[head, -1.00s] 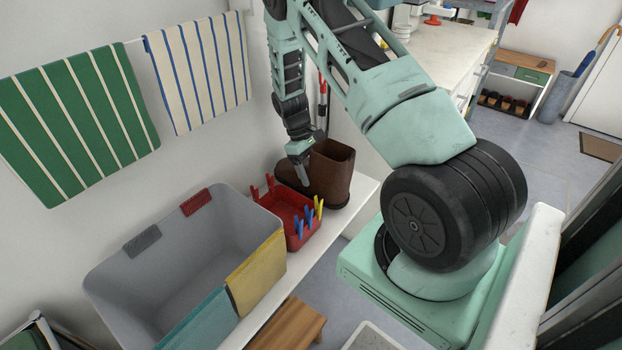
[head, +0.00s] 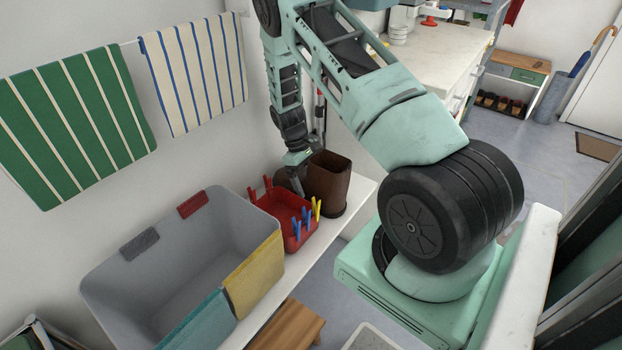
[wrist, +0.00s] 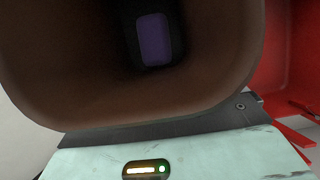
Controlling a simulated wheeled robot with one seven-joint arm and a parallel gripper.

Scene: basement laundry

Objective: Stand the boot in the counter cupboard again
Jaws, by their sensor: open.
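A brown boot (head: 328,184) stands upright on the white ledge, its open top facing up. In the wrist view its wide round opening (wrist: 215,85) fills most of the picture, with a dark inside and a purple patch at the bottom. My gripper (head: 298,184) points down at the left side of the boot's shaft, open. Its fingers are partly hidden, and I cannot tell whether they touch the boot. The white-topped counter (head: 440,50) stands behind my arm; its cupboard opening is not visible.
A red basket (head: 300,243) with blue and yellow pegs stands close beside the boot on the ledge (head: 360,194). A large grey bin (head: 110,275) is left of it. Striped towels (head: 75,125) hang on the wall. A wooden stool (head: 290,325) is below.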

